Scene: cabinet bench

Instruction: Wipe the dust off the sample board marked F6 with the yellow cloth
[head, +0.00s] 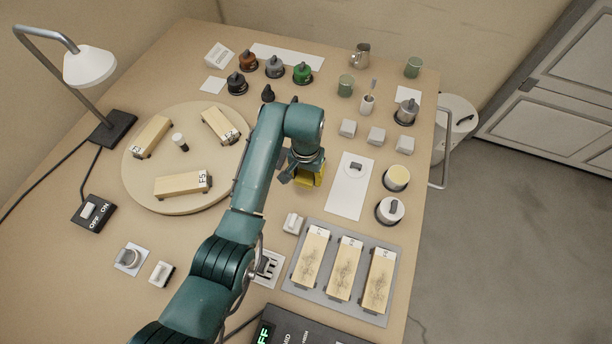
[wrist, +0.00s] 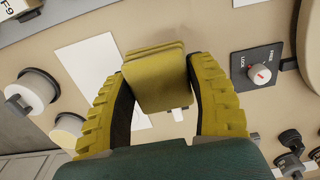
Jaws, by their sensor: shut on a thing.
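My gripper (head: 306,172) is above the bench, right of the round turntable. In the wrist view its yellow ribbed fingers (wrist: 160,72) are shut on the folded yellow cloth (wrist: 163,92). The cloth (head: 308,178) shows in part below the gripper in the head view. Three pale wooden boards with dark smudges lie on a grey tray (head: 338,303) at the front right: a left one (head: 312,262), a middle one (head: 345,272) and a right one (head: 378,285). Their labels are too small to read there.
A white sheet (head: 345,203) lies between the gripper and tray. Round jars (head: 390,209) stand to its right. The turntable (head: 188,115) carries several labelled blocks. A small white block (head: 293,222) stands left of the tray. A lamp (head: 90,65) and switch (head: 93,213) are left.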

